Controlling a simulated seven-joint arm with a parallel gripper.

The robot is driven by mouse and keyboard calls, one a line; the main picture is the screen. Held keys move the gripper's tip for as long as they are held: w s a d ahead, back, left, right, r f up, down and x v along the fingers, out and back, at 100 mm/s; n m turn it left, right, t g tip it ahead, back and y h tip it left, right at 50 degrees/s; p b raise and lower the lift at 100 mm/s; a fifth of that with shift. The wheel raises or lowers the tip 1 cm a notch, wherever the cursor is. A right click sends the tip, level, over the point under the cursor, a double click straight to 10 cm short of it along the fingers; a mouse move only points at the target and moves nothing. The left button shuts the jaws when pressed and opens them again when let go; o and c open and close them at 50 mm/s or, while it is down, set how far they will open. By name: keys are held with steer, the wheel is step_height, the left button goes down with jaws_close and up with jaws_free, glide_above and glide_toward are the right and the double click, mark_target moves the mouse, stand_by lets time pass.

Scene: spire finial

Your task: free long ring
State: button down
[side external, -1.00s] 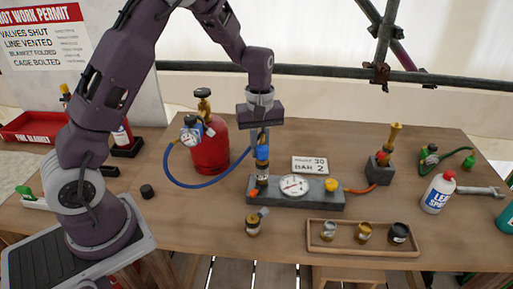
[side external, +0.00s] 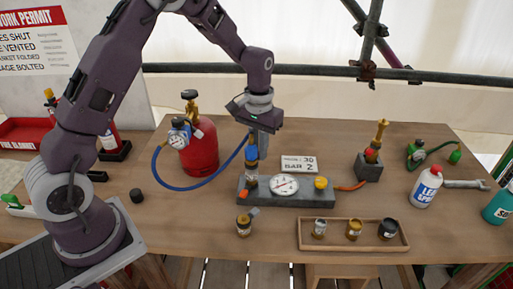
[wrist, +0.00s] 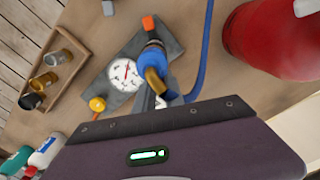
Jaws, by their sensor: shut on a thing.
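A blue ring-like fitting (side external: 251,154) stands upright over the left end of the grey block (side external: 310,199) with the round white gauge (side external: 284,185). The blue hose (side external: 185,188) runs up to it. In the wrist view the blue fitting (wrist: 152,57) has a brass piece (wrist: 156,84) at its near side. My gripper (side external: 254,146) points down over the fitting and is shut on it; its fingers also show in the wrist view (wrist: 160,98). The exact finger contact is partly hidden. I cannot tell for certain which part is the long ring.
A red cylinder (side external: 199,152) with a regulator stands left of the block. A brass-topped post (side external: 370,170) and a white bottle (side external: 426,187) stand right.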

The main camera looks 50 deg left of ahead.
steer(key=shift+w+d+m, duration=0.1)
steer(key=shift+m, duration=0.4)
steer(key=c, duration=1.4)
jaws_free()
step_height(320, 180, up, 7)
steer(key=shift+r, duration=0.1)
